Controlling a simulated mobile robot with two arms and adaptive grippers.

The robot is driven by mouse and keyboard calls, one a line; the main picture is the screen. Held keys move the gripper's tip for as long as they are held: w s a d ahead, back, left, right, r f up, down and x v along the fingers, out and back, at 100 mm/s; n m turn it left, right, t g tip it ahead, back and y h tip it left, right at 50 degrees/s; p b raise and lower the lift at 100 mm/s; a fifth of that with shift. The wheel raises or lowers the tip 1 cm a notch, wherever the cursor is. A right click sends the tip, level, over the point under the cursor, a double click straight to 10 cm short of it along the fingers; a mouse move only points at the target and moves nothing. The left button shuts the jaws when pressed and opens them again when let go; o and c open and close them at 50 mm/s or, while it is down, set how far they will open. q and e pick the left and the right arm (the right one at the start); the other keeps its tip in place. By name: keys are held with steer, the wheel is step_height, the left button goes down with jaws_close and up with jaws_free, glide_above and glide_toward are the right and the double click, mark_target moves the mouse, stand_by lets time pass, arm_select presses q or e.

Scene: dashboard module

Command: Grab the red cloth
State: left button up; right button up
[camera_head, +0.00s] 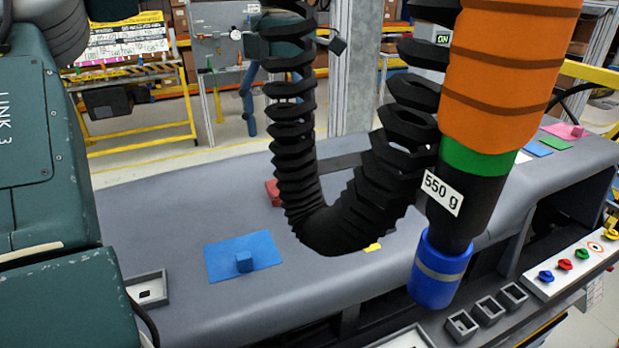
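A small red piece (273,192) shows on the grey dashboard, just left of the black corrugated hose. The hose hides its right side, so I cannot tell whether it is the red cloth or a block on it. A pinkish-red flat cloth (563,131) with a small raised block lies at the far right end of the dashboard. Neither of my grippers is in view. A green link of my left arm fills the left edge.
A black corrugated hose (295,160) loops over the dashboard (180,215). An orange, black and blue hanging cylinder (500,80) labelled 550 g blocks the right. A blue cloth (222,259), yellow piece (373,247) and green cloth (556,143) also lie there. Knobs (565,265) are at right.

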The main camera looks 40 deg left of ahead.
mark_target(288, 181)
arm_select(q)
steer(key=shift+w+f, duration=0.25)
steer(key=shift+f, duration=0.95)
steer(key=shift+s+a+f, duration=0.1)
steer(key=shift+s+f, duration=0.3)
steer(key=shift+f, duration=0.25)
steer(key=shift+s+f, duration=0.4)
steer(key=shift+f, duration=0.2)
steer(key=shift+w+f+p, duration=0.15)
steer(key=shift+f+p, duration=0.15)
steer(key=shift+p, duration=0.05)
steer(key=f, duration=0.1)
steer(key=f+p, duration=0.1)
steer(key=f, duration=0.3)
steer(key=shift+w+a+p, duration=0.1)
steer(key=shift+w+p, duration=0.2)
steer(key=shift+p, duration=0.05)
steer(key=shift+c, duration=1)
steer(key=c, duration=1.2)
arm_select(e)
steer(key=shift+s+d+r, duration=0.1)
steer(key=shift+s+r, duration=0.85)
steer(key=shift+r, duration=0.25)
